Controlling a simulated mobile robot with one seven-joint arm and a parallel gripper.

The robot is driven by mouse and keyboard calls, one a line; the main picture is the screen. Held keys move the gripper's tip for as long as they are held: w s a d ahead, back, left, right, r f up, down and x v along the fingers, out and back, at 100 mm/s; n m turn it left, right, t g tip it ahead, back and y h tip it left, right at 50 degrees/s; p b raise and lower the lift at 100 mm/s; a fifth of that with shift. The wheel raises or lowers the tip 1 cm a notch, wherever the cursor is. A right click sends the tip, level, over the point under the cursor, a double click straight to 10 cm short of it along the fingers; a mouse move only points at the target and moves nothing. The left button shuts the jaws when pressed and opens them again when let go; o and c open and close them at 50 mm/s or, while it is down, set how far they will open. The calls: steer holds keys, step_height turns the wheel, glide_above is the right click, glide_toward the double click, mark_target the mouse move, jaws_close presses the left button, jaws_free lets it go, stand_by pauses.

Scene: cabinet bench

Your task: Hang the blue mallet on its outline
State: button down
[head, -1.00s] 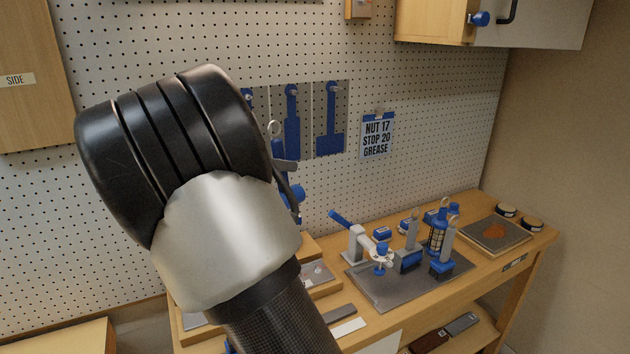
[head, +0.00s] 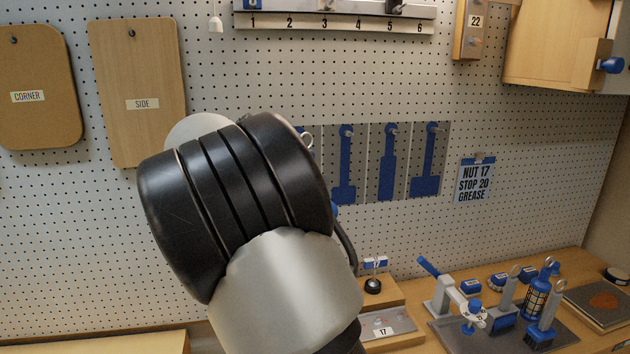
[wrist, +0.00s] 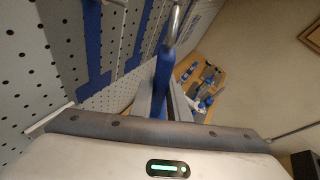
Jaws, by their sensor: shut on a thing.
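My gripper (wrist: 162,95) is shut on a blue handle with a metal ring at its end, which I take as the blue mallet (wrist: 163,68). Blue tool outlines on grey panels hang on the pegboard: one with a wide foot (head: 347,170), a narrower one (head: 388,165) and one with a broad foot (head: 429,165). Each has a peg at its top. Another panel at the left is mostly covered.
Below, the wooden bench (head: 405,290) holds a grey plate (head: 460,340) with blue and grey tools. A "NUT 17" sign (head: 475,180) hangs right of the outlines. A numbered rail (head: 335,22) is above, and a "SIDE" board (head: 140,90) is left of my arm.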

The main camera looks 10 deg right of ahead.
steer(key=w+p, duration=0.3)
steer(key=w, duration=0.3)
steer(key=shift+w+f+p, duration=0.3)
steer(key=shift+f+p, duration=0.1)
stand_by(0.4)
steer(key=shift+f, duration=0.15)
stand_by(0.7)
steer(key=c, duration=1.6)
jaws_free()
steer(key=shift+f, duration=0.1)
